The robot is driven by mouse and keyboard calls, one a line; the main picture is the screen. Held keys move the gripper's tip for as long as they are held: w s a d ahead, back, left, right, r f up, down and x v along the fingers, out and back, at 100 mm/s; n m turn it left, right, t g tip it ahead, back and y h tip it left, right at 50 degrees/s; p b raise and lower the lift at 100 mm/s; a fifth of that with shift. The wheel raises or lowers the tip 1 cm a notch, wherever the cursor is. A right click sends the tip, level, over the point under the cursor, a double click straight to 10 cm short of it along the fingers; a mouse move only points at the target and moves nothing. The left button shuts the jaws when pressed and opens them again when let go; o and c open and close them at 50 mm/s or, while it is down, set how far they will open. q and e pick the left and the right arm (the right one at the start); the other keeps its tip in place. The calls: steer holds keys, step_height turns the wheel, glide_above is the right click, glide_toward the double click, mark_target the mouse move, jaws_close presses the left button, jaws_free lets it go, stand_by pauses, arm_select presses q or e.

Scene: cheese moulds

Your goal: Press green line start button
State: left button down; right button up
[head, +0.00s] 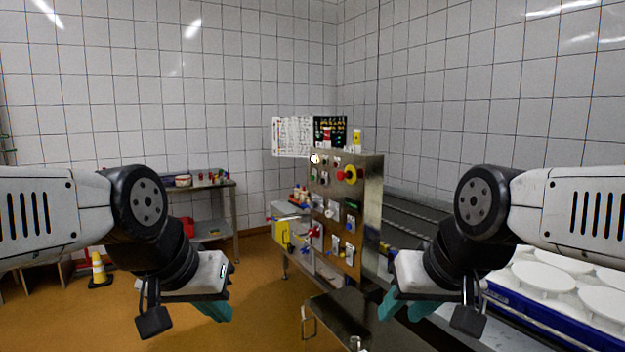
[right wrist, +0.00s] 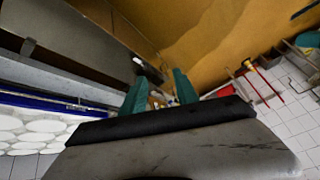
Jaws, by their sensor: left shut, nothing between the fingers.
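The steel control cabinet (head: 372,215) stands in the middle of the head view. Its front panel carries several small buttons and knobs, and a red mushroom button (head: 349,174) on a yellow ring near the top. A small green patch (head: 353,206) shows on the panel's right side; I cannot tell whether it is a button or a label. My left gripper (head: 222,312) is shut and empty, low and left of the cabinet. My right gripper (head: 388,306) is low in front of the cabinet's right side, apart from the panel. In the right wrist view its teal fingers (right wrist: 158,88) are apart with nothing held.
A blue crate (head: 540,325) with white round moulds is at the right, beside a conveyor (head: 405,215). A steel table (head: 215,186) stands at the back left. A yellow cone (head: 98,270) is on the floor at left. The floor left of the cabinet is mostly clear.

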steer(key=shift+c, duration=0.5)
jaws_close()
stand_by(1.3)
